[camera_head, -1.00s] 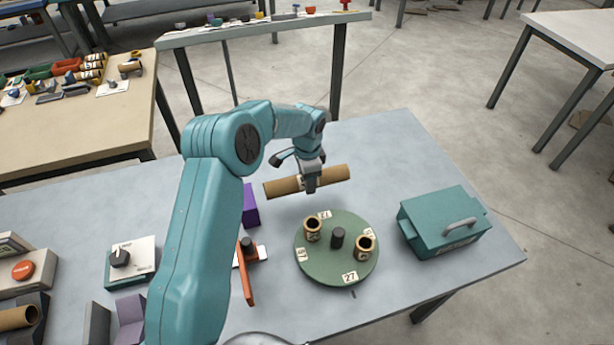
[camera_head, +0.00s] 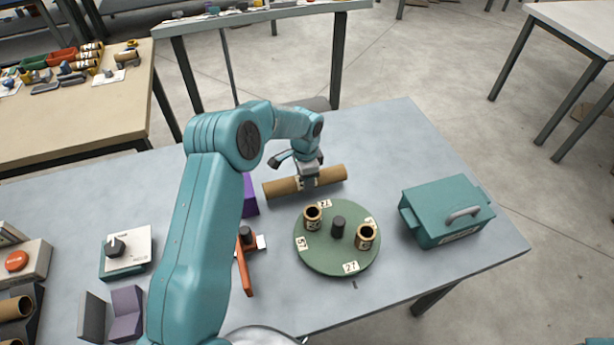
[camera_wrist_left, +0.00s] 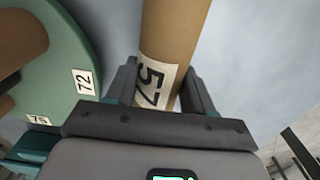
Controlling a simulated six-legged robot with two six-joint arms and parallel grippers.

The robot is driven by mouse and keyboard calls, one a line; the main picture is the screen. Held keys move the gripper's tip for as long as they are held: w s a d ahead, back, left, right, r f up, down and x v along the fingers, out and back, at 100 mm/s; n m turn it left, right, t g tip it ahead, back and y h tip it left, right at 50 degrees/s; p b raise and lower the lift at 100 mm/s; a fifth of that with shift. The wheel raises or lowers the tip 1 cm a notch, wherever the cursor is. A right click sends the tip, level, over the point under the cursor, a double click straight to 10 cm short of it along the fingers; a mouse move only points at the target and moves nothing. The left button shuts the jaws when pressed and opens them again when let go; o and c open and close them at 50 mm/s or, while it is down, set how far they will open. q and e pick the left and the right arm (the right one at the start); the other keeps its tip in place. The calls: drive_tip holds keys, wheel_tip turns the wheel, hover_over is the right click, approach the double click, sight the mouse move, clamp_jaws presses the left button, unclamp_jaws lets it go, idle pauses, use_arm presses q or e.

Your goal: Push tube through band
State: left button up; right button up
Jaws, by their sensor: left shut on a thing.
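My left gripper (camera_head: 308,180) is shut around the middle of a long brown cardboard tube (camera_head: 283,187). The tube lies nearly level, left to right, just behind a round green disc (camera_head: 325,262). In the left wrist view the tube (camera_wrist_left: 178,30) runs between both fingers (camera_wrist_left: 162,88) and bears a white label reading 57. Two short brown rings, a left one (camera_head: 312,224) and a right one (camera_head: 366,243), stand upright on the disc around a dark central knob (camera_head: 338,227). I cannot tell which thing is the band. My right gripper is not in view.
A teal box with a handle (camera_head: 448,222) stands right of the disc. An orange lever device (camera_head: 243,270), a purple block (camera_head: 249,196) and a dial box (camera_head: 127,252) are on the left. The table's back right is clear.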

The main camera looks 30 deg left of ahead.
sight(270, 185)
use_arm(q)
drive_tip(key=shift+s+a+r+p, duration=0.1)
drive_tip(key=shift+s+a+p, duration=0.35)
drive_tip(key=shift+s+a, duration=0.75)
drive_tip(key=shift+s+a+f+p, duration=0.1)
drive_tip(key=shift+s+a+p, duration=0.35)
drive_tip(key=shift+s+a, duration=0.75)
drive_tip(key=shift+s+a+r+p, duration=0.1)
drive_tip(key=shift+s+a+p, duration=0.5)
drive_tip(key=shift+s, duration=0.95)
drive_tip(key=shift+w+a+f+b, duration=0.1)
drive_tip(key=shift+f+b, duration=0.45)
drive_tip(key=shift+b, duration=0.2)
drive_tip(key=o, duration=1.1)
drive_tip(key=shift+o, duration=0.2)
wheel_tip(270, 185, up, 16)
drive_tip(key=b, duration=0.2)
drive_tip(key=shift+r, duration=0.25)
drive_tip(key=shift+f, duration=0.1)
